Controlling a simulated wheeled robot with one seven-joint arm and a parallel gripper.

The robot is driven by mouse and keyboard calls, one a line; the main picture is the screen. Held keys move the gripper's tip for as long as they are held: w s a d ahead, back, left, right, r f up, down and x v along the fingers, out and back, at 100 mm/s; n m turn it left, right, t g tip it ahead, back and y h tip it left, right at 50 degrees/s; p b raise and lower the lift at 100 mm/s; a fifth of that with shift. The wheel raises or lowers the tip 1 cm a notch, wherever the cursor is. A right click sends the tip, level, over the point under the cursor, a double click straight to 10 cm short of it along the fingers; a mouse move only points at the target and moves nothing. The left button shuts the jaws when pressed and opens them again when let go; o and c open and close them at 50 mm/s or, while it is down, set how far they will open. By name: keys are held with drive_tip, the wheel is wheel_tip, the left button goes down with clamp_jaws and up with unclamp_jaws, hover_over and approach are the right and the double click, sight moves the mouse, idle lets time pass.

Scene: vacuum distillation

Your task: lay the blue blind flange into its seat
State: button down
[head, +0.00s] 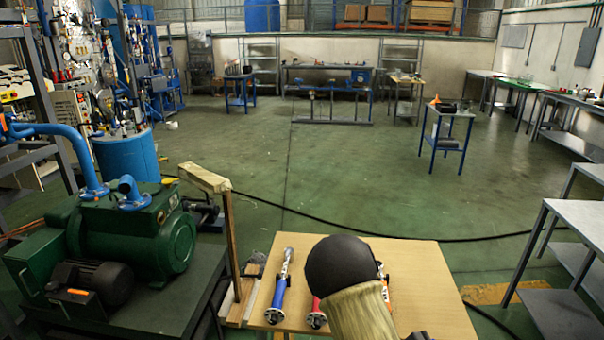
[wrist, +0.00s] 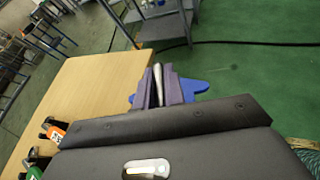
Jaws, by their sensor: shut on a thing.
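My gripper (wrist: 161,88) shows in the wrist view with its purple fingers shut. The blue blind flange (wrist: 196,87) is at the fingertips, with blue parts showing on both sides of them. A pale upright piece (wrist: 158,84) shows between the fingers. The middle of the flange is hidden by the fingers. The flange is near the wooden table's edge, over the green floor in the picture; its height is unclear. In the head view my arm hides the gripper and flange. I cannot make out the seat in either view.
The wooden table (head: 425,290) bears a blue-handled tool (head: 279,292) and a red-handled one (head: 316,318), partly hidden by my arm. A green pump (head: 135,240) with blue pipes stands left. A wooden post (head: 231,230) rises between them. A black cable (head: 400,237) crosses the floor.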

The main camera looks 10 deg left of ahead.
drive_tip(key=s+a+f+n+t+y, duration=0.1)
drive_tip(key=a+f+n+t+y, duration=0.4)
drive_tip(key=f, duration=0.5)
drive_tip(key=a+f+n+t+y, duration=0.2)
drive_tip(key=a+f+n+y, duration=0.45)
drive_tip(key=f, duration=0.35)
wheel_tip(320, 180, up, 9)
drive_tip(key=p, duration=1)
drive_tip(key=shift+d+r+n, duration=0.2)
drive_tip(key=shift+d+n, duration=0.05)
drive_tip(key=shift+n, duration=0.1)
drive_tip(key=shift+w+a, duration=0.1)
